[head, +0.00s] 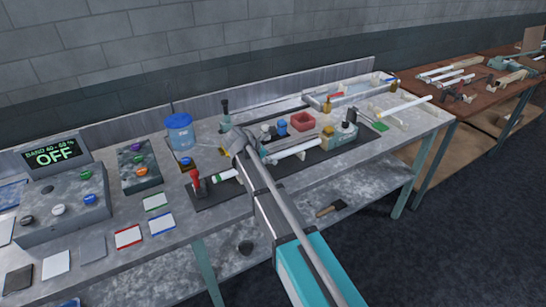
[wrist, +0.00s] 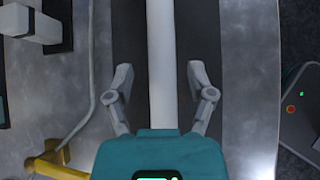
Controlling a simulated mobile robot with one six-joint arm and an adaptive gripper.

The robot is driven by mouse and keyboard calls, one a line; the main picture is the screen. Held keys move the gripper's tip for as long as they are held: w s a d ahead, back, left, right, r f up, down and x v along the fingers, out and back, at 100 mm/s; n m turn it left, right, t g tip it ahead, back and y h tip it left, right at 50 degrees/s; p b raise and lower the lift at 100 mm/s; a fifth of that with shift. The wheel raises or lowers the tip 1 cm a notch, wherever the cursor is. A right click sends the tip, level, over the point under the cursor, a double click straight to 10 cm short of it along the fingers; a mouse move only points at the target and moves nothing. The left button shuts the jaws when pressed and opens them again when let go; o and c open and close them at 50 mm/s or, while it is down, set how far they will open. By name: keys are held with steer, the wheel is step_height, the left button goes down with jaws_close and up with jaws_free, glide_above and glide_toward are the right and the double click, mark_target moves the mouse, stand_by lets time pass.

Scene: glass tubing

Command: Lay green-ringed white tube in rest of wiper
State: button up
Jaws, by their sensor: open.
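A white tube (head: 297,150) lies along a long black base on the bench, partly hidden behind my arm. A white end piece with a green band (head: 221,179) shows left of my arm; I cannot tell whether it is the same tube. In the wrist view a white tube (wrist: 161,65) runs lengthwise between the fingers of my gripper (wrist: 160,78). The fingers are open, one on each side, with gaps to the tube. No green ring shows there. In the head view my arm hides the fingertips. I cannot single out the wiper's rest for certain.
A red-handled clamp (head: 195,181) stands at the base's left end and a grey-green device (head: 342,134) at its right end. A blue tub (head: 180,131), a red box (head: 303,121) and a rack with white tubes (head: 362,94) stand behind. Control boxes (head: 66,205) fill the left.

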steer(key=shift+s+a+r+p, duration=0.1)
steer(key=shift+r+p, duration=0.35)
steer(key=shift+r, duration=0.1)
steer(key=p+v, duration=0.6)
steer(key=v, duration=0.3)
steer(key=shift+s+a+r+p, duration=0.15)
steer(key=shift+r+p, duration=0.05)
steer(key=shift+p, duration=0.2)
steer(key=shift+p+v, duration=0.55)
steer(key=shift+v, duration=0.35)
steer(key=shift+s+a+f, duration=0.1)
steer(key=s+d+f+m+g+y, duration=0.1)
steer(key=s+d+m+g+y, duration=0.1)
steer(key=s+d+m, duration=0.4)
steer(key=s+d+f+m+g+y, duration=0.2)
steer(key=s+d+m, duration=0.5)
steer(key=d+m, duration=0.3)
steer(key=s+d+f+m+g+y, duration=0.2)
steer(key=s+d+m, duration=0.5)
steer(key=d, duration=0.7)
steer(key=shift+d+f+m+y, duration=0.25)
steer(key=shift+m+y, duration=0.05)
steer(key=shift+m, duration=0.3)
